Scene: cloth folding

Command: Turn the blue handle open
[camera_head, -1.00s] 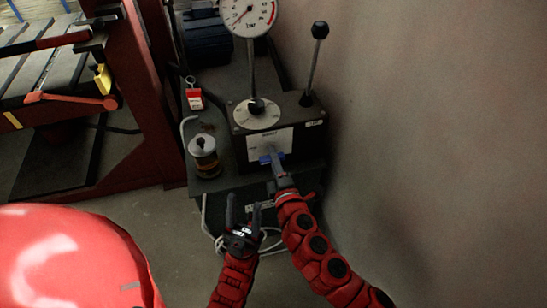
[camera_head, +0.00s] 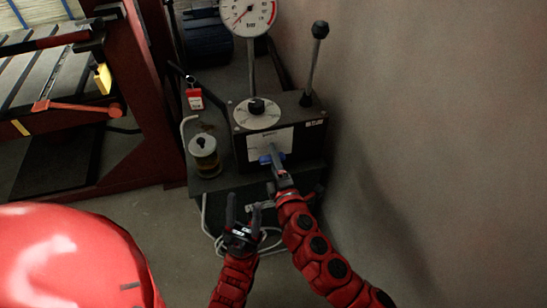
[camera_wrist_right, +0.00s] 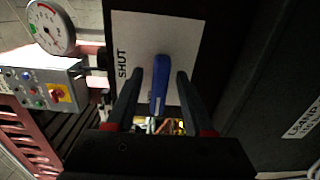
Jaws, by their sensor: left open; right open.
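The blue handle (camera_head: 265,160) is on the white front plate (camera_head: 284,140) of a dark box beside the wall. In the right wrist view the blue handle (camera_wrist_right: 159,80) lies between the two dark fingers of my right gripper (camera_wrist_right: 161,85), with a visible gap on each side. The word SHUT is printed on the plate to its left. In the head view my right gripper (camera_head: 274,160) is at the handle and partly covers it. My left gripper (camera_head: 242,208) is open and empty, lower and to the left, apart from the box.
A dial gauge (camera_head: 248,14) and a black-knobbed lever (camera_head: 314,62) rise above the box. A grey wall (camera_head: 430,130) is close on the right. A loose cable hangs below. Open floor lies at lower left.

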